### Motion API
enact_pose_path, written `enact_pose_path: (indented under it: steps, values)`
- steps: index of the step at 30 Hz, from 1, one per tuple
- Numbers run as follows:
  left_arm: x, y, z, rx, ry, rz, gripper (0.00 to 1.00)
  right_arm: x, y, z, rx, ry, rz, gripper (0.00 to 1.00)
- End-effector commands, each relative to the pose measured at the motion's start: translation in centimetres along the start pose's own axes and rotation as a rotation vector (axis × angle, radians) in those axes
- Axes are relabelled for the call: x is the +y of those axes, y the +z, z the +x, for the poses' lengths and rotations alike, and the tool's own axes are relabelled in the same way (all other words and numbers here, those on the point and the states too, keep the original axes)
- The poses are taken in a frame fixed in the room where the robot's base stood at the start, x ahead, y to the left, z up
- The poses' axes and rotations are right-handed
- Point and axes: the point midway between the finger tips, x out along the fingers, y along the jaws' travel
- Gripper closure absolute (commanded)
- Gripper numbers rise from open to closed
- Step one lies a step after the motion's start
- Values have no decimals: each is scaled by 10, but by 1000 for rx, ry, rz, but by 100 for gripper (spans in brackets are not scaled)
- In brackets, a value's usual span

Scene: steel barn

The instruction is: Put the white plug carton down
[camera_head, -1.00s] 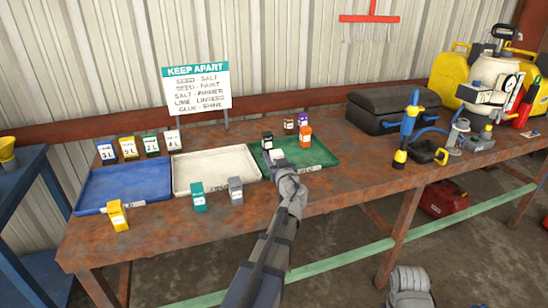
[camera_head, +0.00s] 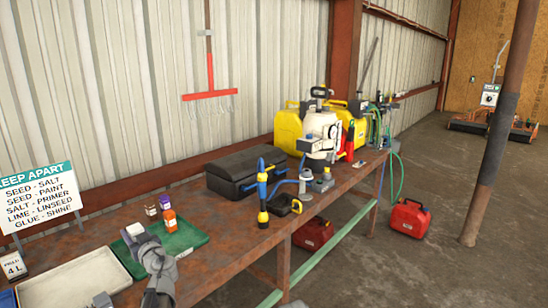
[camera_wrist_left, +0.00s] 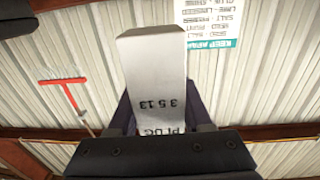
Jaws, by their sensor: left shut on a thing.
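My left gripper (camera_head: 140,239) is shut on the white plug carton (camera_head: 133,229). In the head view the carton shows as a small pale block at the fingertips, over the left part of the green tray (camera_head: 196,238). I cannot tell whether it touches the tray. In the left wrist view the white carton (camera_wrist_left: 154,60) sticks out between the fingers, its printed lettering upside down. An orange carton (camera_head: 169,221) stands at the tray's back. My right gripper is not in view.
Purple (camera_head: 164,202) and brown (camera_head: 151,210) cartons stand behind the tray. The white tray (camera_head: 110,266) is left of it, with the KEEP APART sign (camera_head: 40,203) behind. A black case (camera_head: 245,168) stands to the right. The green tray's right part is clear.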

Motion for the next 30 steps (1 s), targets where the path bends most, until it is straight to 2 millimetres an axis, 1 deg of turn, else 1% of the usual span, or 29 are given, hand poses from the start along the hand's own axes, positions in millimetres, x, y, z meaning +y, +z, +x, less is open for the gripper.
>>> enact_pose_path:
  steps: [2,8,11,18,21,30]
  values:
    - [0,-1,0,0,0,0,100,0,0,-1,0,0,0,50]
    - [0,12,0,0,0,0,100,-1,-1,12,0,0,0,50]
    - [0,27,0,0,0,0,100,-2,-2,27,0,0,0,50]
    - [0,69,0,0,0,0,100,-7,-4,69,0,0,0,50]
    - [0,79,0,0,0,0,100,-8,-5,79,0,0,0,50]
    - [0,78,0,0,0,0,100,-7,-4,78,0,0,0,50]
